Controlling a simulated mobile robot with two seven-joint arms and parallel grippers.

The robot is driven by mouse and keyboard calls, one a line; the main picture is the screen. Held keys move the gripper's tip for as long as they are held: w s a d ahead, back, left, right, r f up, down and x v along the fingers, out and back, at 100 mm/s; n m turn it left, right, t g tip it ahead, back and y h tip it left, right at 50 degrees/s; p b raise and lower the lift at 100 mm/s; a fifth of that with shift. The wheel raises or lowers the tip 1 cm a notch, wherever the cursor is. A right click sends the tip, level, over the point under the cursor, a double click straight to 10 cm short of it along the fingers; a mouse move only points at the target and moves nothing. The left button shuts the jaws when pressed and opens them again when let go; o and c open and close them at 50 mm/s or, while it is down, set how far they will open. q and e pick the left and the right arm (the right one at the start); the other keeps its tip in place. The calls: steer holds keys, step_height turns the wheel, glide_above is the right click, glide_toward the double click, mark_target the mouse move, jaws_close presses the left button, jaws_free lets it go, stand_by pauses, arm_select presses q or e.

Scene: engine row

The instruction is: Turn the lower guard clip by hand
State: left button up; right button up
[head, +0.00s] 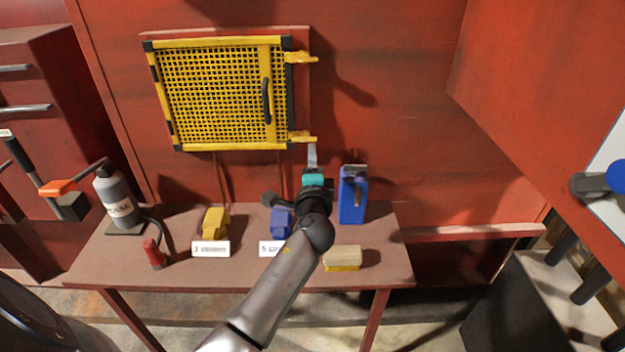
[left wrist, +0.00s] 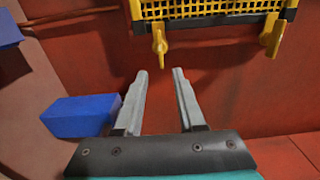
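The guard (head: 215,95) is a yellow mesh panel with black corners on the red wall. The lower guard clip (head: 303,137) is a yellow tab at its lower right corner, pointing right, away from the guard. It also shows in the left wrist view (left wrist: 160,40), where the picture is turned sideways and the clip points down. The upper clip (head: 302,57) also points right. My left gripper (head: 312,148) is just below the lower clip in the head view. In the left wrist view its fingers (left wrist: 160,73) are apart and empty, with the clip beyond their tips, not between them.
Below stands a table (head: 190,274) with a grey grease bottle (head: 118,200), a yellow block (head: 214,222), a blue block (head: 281,224), a tan-and-yellow brush-like block (head: 342,257) and a blue container (head: 352,200) right of my gripper. The wall right of the clips is bare.

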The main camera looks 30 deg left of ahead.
arm_select(q)
steer(key=v, duration=0.8)
steer(key=shift+f, duration=0.1)
